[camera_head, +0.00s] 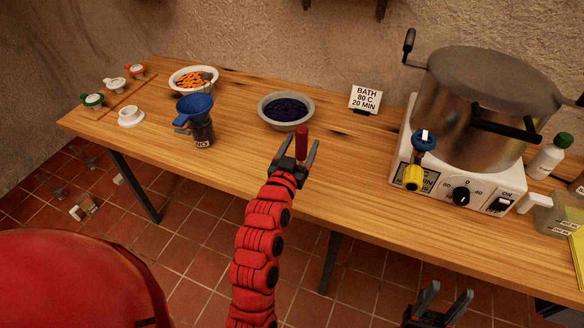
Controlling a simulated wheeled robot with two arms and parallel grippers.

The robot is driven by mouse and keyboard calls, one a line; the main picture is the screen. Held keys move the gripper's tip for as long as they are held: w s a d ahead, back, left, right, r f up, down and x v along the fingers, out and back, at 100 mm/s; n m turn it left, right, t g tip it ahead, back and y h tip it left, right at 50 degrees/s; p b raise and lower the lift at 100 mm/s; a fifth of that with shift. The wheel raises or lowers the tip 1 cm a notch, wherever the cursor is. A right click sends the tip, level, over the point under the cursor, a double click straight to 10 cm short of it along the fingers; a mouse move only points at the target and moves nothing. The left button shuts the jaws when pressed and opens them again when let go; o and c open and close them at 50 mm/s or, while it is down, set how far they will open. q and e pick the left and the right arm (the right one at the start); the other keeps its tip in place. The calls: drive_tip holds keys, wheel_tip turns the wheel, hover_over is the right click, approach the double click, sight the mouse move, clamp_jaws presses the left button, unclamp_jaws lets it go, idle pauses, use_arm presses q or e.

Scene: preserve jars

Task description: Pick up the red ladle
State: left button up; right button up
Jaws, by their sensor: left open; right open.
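My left gripper is open, with one finger to each side of the red handle in the picture. Whether the fingers touch it, I cannot tell. My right gripper (439,297) is open and empty, low at the bottom right, in front of the table edge.
On the table (345,190) stand a bowl of dark berries (287,109), a bowl of orange pieces (194,79), a jar with a blue funnel (196,107) and a sign (365,98). A large pot (480,105) on a white heater (457,187) fills the right.

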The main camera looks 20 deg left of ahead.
use_arm(q)
drive_tip(key=shift+w+a+p, duration=0.1)
drive_tip(key=shift+w+p, duration=0.45)
drive_tip(key=shift+w, duration=1.4)
clamp_jaws()
